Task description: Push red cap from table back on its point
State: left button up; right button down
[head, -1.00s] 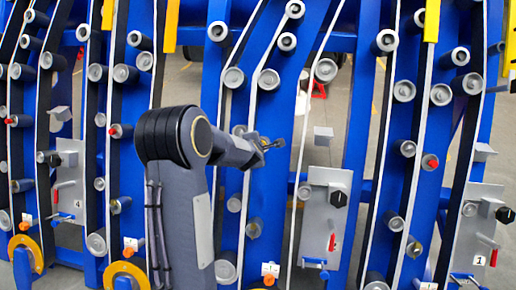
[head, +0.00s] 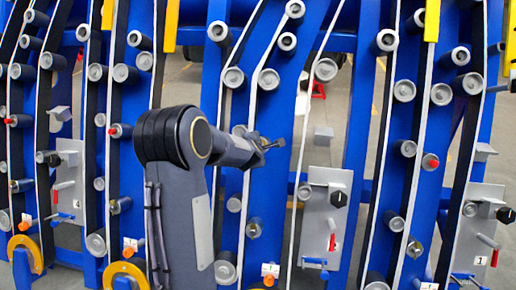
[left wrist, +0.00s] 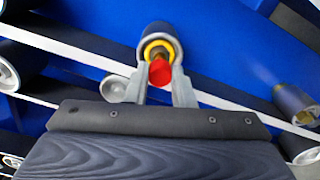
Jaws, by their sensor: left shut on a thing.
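A red cap (left wrist: 160,73) sits between the two fingertips of my left gripper (left wrist: 162,80) in the left wrist view. The gripper is shut on it. Just beyond the cap is the end of a grey roller (left wrist: 158,30) with a yellow ring (left wrist: 149,46) on a blue beam. The cap is lined up with the ring, but I cannot tell whether it touches the roller. In the head view my left gripper (head: 271,144) is in front of the blue frame, and the cap in it is too small to make out. My right gripper is not in view.
Blue beams (head: 285,100) carry many grey rollers and white and black belts. Other red caps show at the right (head: 430,161) and left (head: 114,131). A grey plate (head: 325,215) with a black knob and red handle stands right of my arm. No table is visible.

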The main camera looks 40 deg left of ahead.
pick_arm(q)
jog(key=shift+b+x, duration=0.3)
jog(key=shift+x, duration=0.85)
jog(key=o, duration=1)
jog(key=shift+r, duration=0.1)
jog(key=v, duration=0.7)
jog(key=shift+s+d+r+p, duration=0.1)
jog(key=shift+s+d+p, duration=0.05)
jog(key=shift+s+p, duration=0.25)
jog(key=s+d+r+m+h+p, duration=0.2)
jog(key=s+d+r+m+h, duration=0.3)
jog(key=d, duration=0.3)
jog(key=s+d+r+m+h+p, duration=0.2)
jog(key=s+d+r+m, duration=0.3)
jog(key=d+m, duration=0.25)
jog(key=s+d+m+g+h+p, duration=0.1)
jog(key=s+d+m, duration=0.2)
jog(key=s, duration=0.4)
jog(key=s+d+f+m+g, duration=0.1)
jog(key=s+d+m+g, duration=0.1)
jog(key=s+d+m, duration=0.2)
jog(key=s+d+f+m+g+h+p, duration=0.1)
jog(key=s+d+m, duration=0.3)
jog(key=s, duration=0.6)
jog(key=shift+f+m+g+h+p, duration=0.1)
jog(key=shift+m+g+h+p, duration=0.25)
jog(key=shift+m, duration=0.6)
